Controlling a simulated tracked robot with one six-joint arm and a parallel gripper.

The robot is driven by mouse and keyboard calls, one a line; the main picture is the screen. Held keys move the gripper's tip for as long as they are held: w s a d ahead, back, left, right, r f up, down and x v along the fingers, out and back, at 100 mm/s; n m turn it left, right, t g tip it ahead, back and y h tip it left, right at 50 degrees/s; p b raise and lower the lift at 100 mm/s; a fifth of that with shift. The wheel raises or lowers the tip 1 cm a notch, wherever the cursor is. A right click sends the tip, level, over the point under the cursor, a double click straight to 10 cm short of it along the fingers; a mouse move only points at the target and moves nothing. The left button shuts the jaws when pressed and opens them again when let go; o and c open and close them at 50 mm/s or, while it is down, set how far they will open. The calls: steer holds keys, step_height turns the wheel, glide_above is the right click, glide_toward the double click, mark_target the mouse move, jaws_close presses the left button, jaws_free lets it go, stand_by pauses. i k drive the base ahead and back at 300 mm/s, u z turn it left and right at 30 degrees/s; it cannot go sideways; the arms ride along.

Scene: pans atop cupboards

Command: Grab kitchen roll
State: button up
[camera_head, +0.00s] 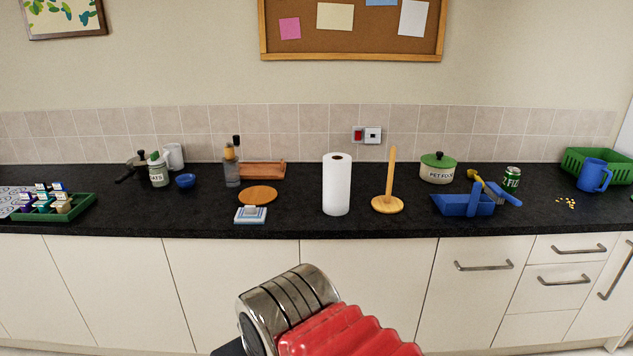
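The kitchen roll (336,186) is a white upright cylinder with a dark core hole in its top. It stands on the black worktop near the front edge, around the middle of the view. A wooden roll holder (387,203), a round base with an upright peg, stands empty to its right, apart from it. A part of my arm, metallic and red, shows at the bottom centre, in front of the cupboards and below the worktop. My gripper's fingers cannot be made out, so its opening is hidden.
Left of the roll are a blue-and-white box (250,215), a round wooden board (257,195) and bottles (232,165). To the right are a green-lidded pot (437,168), a blue dustpan (463,204), a green can (511,178) and a blue mug (593,175). The worktop's front edge (330,234) is clear.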

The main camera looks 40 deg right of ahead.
mark_target(336, 166)
steer(key=z, duration=0.15)
steer(key=i, duration=1.05)
steer(key=z, duration=0.65)
